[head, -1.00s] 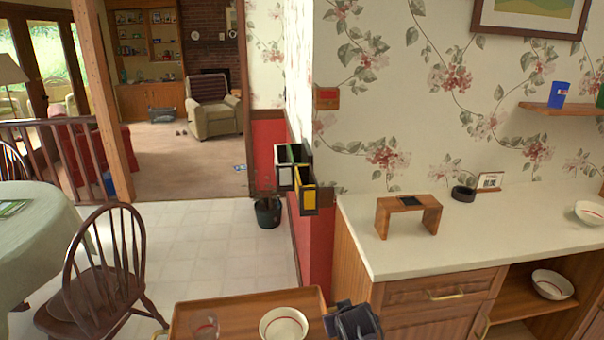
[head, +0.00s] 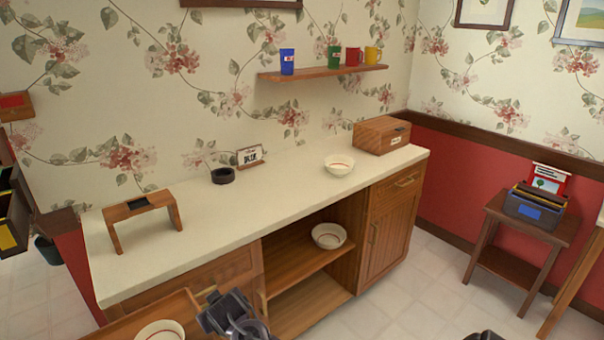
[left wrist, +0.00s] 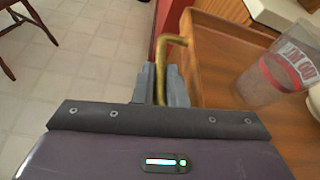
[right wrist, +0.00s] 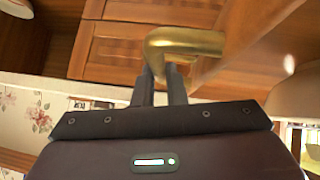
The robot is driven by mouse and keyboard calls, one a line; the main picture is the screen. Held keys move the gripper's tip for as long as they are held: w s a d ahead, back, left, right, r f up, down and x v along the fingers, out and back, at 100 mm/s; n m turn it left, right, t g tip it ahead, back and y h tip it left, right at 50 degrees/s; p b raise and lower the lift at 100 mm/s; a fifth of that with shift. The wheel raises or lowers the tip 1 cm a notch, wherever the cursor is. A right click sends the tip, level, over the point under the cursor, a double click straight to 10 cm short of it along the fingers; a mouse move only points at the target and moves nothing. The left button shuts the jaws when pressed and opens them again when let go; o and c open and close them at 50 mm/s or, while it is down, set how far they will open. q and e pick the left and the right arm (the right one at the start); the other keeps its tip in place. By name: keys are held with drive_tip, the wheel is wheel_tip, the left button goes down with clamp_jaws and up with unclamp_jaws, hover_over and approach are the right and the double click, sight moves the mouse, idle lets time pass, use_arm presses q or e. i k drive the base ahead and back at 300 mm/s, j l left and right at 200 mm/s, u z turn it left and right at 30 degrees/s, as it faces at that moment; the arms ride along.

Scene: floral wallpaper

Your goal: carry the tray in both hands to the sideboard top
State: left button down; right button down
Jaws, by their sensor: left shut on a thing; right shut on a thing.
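The wooden tray (head: 178,303) shows at the bottom left of the head view, in front of the sideboard and mostly out of frame. A white bowl (head: 160,331) is on it. In the left wrist view a clear glass with red print (left wrist: 275,78) stands on the tray (left wrist: 215,60). My left gripper (left wrist: 161,82) is shut on the tray's brass handle (left wrist: 176,42). My right gripper (head: 226,312) is shut on the other brass handle (right wrist: 185,42). The sideboard top (head: 290,185) is pale and lies beyond the tray.
On the sideboard top stand a small wooden stand (head: 142,205), a black ring-shaped thing (head: 223,176), a small sign (head: 250,155), a bowl (head: 339,165) and a wooden box (head: 382,135). The front middle of the top is clear. A side table (head: 520,222) stands at right.

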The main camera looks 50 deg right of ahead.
sight(254, 198)
drive_tip(key=k+l, duration=0.1)
drive_tip(key=l, duration=1.05)
drive_tip(key=k+l, duration=0.15)
drive_tip(key=l, duration=0.4)
